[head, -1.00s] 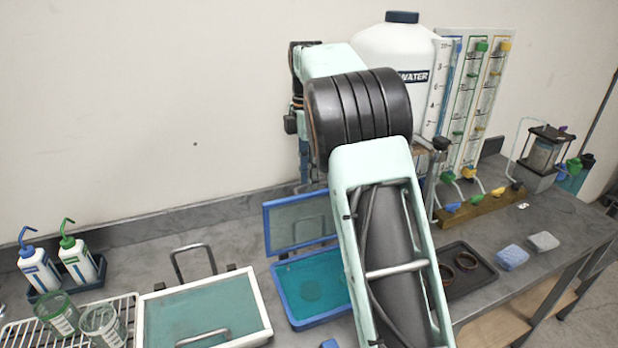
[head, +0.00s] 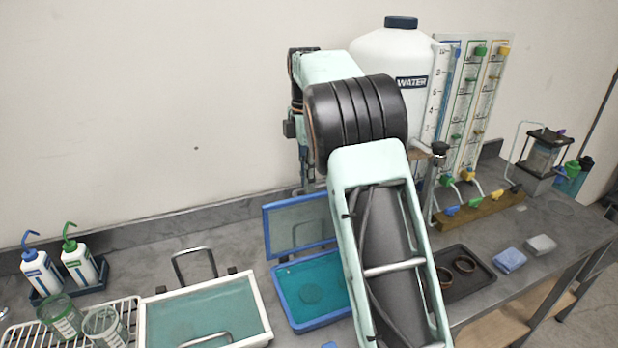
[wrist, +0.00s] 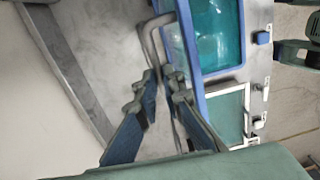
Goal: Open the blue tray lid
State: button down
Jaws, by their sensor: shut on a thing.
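The blue tray (head: 297,326) sits on the bench with a teal inside. Its blue-framed lid (head: 268,232) stands raised, close to upright, at the back edge; my arm covers its right part. In the wrist view the blue tray (wrist: 205,75) is at the top, with a blue edge along its left side. My gripper (wrist: 160,80) is shut on a grey bar handle (wrist: 147,35) beside that edge. The handle appears to belong to the blue lid, seen nearly edge-on. In the head view my gripper is hidden behind my arm.
A white-framed tray (head: 143,325) with grey handles is left of the blue tray. Wash bottles (head: 78,262) and a wire rack (head: 20,335) are farther left. A water tank (head: 385,60), a dark tray (head: 470,285) and sponges (head: 510,260) are at right. Bare bench lies behind the trays.

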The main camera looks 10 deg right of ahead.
jog(key=shift+w+a+f+p, duration=0.15)
jog(key=shift+w+p, duration=0.55)
jog(key=shift+p, duration=0.05)
jog(key=shift+w+a+f+p, duration=0.1)
jog(key=shift+w+p, duration=0.55)
jog(key=shift+p, duration=0.1)
jog(key=shift+w+a+f+p, duration=0.15)
jog(key=shift+w+p, duration=0.55)
jog(key=shift+p, duration=0.05)
jog(key=c, duration=2)
grip_release()
jog(key=shift+s+f, duration=0.1)
jog(key=shift+f, duration=0.05)
jog(key=shift+c, duration=0.2)
